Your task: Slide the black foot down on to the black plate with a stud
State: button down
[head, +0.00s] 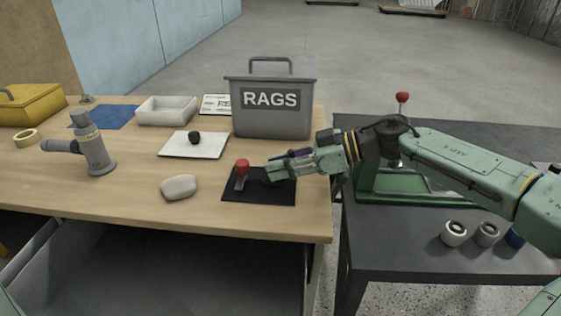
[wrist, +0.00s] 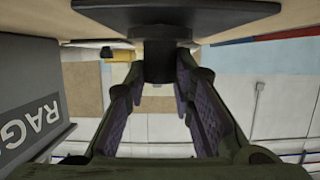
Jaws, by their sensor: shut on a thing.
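The black plate (head: 258,194) lies flat on the wooden table in the head view. Its dark underside-up shape also shows at the top of the wrist view (wrist: 230,18). My gripper (head: 270,173) reaches in from the right, low over the plate, with its fingers level. In the wrist view its fingers (wrist: 160,90) stand either side of the black foot (wrist: 160,62), shut on it. The foot is close to the plate; whether it touches is not clear. The stud is not visible, and the foot is mostly hidden by the fingers in the head view.
A grey post with a red knob (head: 241,170) stands at the plate's left part, close to my fingertips. The grey RAGS box (head: 272,122) stands behind. A pale stone-like block (head: 179,187) lies left. A white board (head: 190,152) holds a small black piece (head: 194,137).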

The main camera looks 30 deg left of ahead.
jog(key=shift+f, duration=0.15)
jog(key=c, duration=1.3)
grip_release()
jog(key=shift+o, duration=0.3)
jog(key=o, duration=0.4)
jog(key=shift+r+p, duration=2.9)
jog(key=shift+r, duration=0.65)
